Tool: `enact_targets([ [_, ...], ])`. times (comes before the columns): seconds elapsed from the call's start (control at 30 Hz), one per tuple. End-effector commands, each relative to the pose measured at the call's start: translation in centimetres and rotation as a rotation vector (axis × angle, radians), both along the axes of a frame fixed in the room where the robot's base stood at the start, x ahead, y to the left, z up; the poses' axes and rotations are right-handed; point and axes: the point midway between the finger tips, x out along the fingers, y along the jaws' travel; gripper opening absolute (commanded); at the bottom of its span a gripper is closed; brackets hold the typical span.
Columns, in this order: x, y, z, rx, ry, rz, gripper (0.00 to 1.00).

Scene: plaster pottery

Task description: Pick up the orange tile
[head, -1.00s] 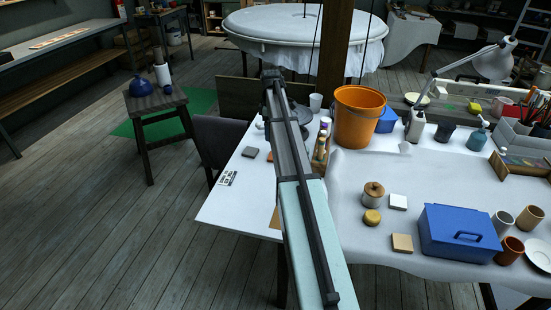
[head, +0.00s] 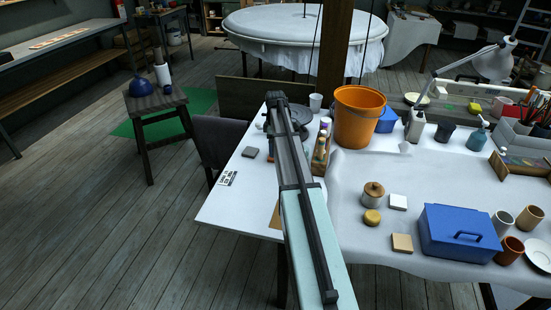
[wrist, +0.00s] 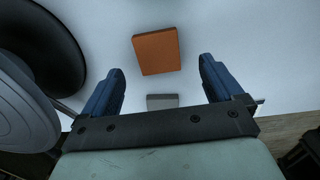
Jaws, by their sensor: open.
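The orange tile (wrist: 156,51) lies flat on the white tabletop in the wrist view, near the top middle. My gripper (wrist: 160,72) is open and empty, its two blue fingers spread wide. The tile appears between and slightly beyond the fingertips, and no finger touches it. I cannot tell how high above it the fingers are.
A grey tile (head: 250,152) lies close by; it also shows between the fingers in the wrist view (wrist: 162,101). A round grey device (wrist: 28,108) stands close left of the fingers. Small bottles (head: 322,140) and an orange bucket (head: 358,118) stand right of my arm.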

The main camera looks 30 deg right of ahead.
Motion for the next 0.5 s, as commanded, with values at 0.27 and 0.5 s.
enact_targets([
  [0.27,0.2,-0.2,-3.4,0.000,0.000,0.001,0.94],
  [0.5,0.2,-0.2,-4.7,-0.001,-0.001,0.002,0.94],
])
